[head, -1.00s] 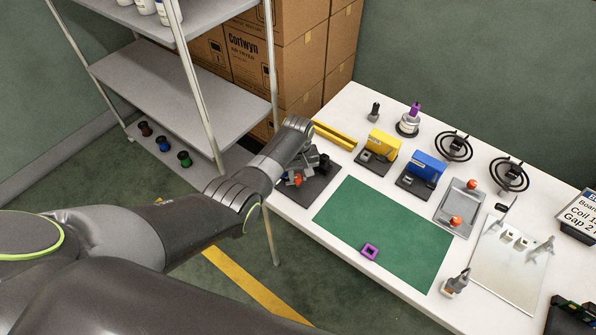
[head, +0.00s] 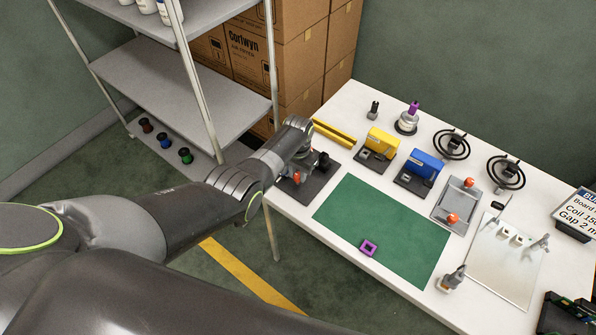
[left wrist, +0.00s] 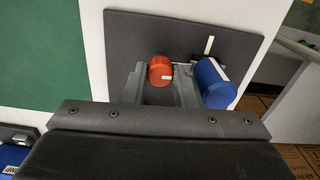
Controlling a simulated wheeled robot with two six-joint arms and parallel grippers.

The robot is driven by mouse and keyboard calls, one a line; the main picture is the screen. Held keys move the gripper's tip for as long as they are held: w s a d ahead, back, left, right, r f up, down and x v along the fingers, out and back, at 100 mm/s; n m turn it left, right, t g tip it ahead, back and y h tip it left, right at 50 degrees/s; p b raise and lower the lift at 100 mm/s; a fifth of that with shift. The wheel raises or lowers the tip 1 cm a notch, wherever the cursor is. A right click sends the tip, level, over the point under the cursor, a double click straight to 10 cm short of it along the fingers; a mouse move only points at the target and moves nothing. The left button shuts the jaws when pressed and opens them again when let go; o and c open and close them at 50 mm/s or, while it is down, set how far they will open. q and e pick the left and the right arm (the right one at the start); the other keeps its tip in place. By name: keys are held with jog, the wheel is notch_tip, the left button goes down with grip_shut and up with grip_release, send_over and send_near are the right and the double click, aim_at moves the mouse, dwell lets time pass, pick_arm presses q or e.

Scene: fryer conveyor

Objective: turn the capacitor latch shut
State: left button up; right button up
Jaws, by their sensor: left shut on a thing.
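A dark grey fixture plate (left wrist: 232,38) lies at the left end of the white table; in the head view the plate (head: 322,182) is partly covered by my arm. On it, in the left wrist view, are an orange-red knob (left wrist: 161,72) with a small white mark and a blue cylinder (left wrist: 214,84), apparently the capacitor, to its right. My left gripper (left wrist: 160,88) is over the plate, its grey fingers either side of the knob, shut on it. The orange-red knob (head: 297,178) also shows beside the gripper in the head view. The latch's exact angle is hard to tell.
A metal shelf (head: 180,90) stands at the left, near my arm.

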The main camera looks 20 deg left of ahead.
aim_at(298, 175)
pick_arm(q)
jog(key=shift+m, duration=0.4)
jog(key=o, duration=1)
jog(key=shift+r+p, duration=0.3)
jog(key=shift+r, duration=0.35)
notch_tip(298, 175, up, 5)
jog(key=shift+f+p, duration=0.1)
jog(key=shift+p, duration=0.4)
notch_tip(298, 175, up, 11)
jog(key=b, duration=0.1)
jog(key=shift+r, duration=0.2)
